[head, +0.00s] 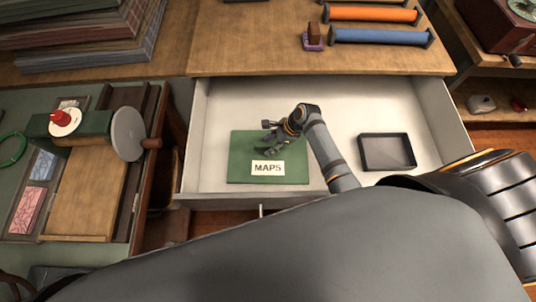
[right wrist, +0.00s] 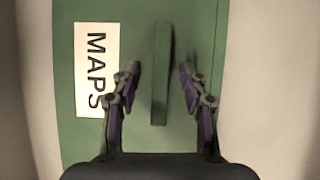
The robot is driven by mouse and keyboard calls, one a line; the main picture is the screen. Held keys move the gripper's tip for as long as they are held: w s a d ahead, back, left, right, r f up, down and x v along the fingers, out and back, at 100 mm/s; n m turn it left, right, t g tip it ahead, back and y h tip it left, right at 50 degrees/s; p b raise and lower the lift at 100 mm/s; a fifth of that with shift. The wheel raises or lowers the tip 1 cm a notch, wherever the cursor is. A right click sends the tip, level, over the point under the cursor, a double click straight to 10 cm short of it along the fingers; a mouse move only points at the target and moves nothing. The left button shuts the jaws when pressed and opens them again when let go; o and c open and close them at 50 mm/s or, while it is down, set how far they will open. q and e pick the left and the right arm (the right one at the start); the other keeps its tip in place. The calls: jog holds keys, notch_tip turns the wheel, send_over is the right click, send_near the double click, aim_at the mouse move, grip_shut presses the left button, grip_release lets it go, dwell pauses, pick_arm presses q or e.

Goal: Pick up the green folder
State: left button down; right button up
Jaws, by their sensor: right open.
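The green folder (head: 241,165) lies flat in the open white drawer, with a white label (head: 268,168) reading "MAPS" on it. My right gripper (head: 270,138) is over the folder's upper right part, behind the label. In the right wrist view the folder (right wrist: 85,140) fills the middle, and a raised green bar (right wrist: 160,75) stands up from it. My right gripper (right wrist: 158,75) is open, with one finger on each side of the bar and gaps between. My left gripper is not in view.
The open drawer (head: 212,118) has raised white walls around the folder. A dark empty tray (head: 388,152) lies at its right. The wooden counter (head: 250,50) behind holds orange and blue rolls (head: 380,36). A green-topped table with a print roller (head: 128,134) stands at left.

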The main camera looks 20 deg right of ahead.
jog(key=shift+f, duration=0.15)
dwell(0.4)
grip_shut()
